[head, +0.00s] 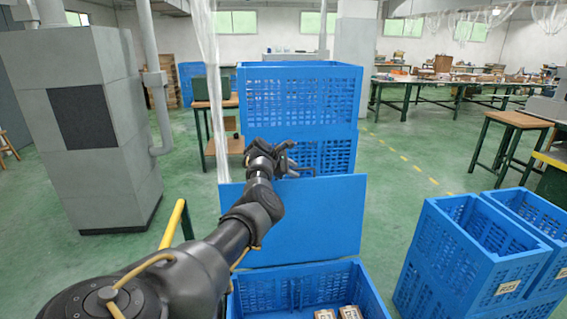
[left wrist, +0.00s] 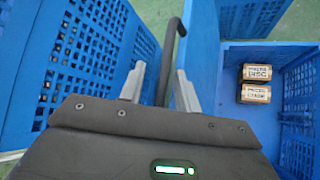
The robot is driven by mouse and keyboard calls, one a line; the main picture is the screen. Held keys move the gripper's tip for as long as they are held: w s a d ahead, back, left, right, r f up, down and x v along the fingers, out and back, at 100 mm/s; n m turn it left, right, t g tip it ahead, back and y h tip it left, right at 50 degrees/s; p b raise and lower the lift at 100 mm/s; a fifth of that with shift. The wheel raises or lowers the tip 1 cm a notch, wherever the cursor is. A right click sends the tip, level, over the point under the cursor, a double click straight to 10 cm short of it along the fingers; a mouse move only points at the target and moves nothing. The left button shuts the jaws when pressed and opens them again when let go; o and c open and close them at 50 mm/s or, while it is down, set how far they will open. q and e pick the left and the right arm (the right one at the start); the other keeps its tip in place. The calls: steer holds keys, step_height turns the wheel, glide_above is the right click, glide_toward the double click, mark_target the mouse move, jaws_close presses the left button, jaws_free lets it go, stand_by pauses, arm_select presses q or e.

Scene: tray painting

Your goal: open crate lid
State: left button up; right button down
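The blue crate (head: 265,289) stands at the bottom of the head view. Its blue lid (head: 315,218) is raised, standing roughly upright along the crate's far side. The lid's flat panel also shows edge-on in the left wrist view (left wrist: 201,55). My left gripper (head: 288,162) is at the lid's upper edge. In the left wrist view, a dark bent handle (left wrist: 168,62) lies between its two spread fingers, with a visible gap to the left finger. Two brown labelled packs (left wrist: 256,82) lie inside the crate. My right gripper is not in view.
Tall stacked blue crates (head: 300,98) stand close behind the lid. More blue crates (head: 462,262) stand at the right. A grey pillar-like cabinet (head: 110,150) is at the left. Green floor (head: 400,190) is clear between the lid and the right-hand crates.

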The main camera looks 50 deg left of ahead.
arm_select(q)
steer(key=v, duration=0.9)
steer(key=shift+d+r, duration=0.2)
steer(key=shift+r, duration=0.15)
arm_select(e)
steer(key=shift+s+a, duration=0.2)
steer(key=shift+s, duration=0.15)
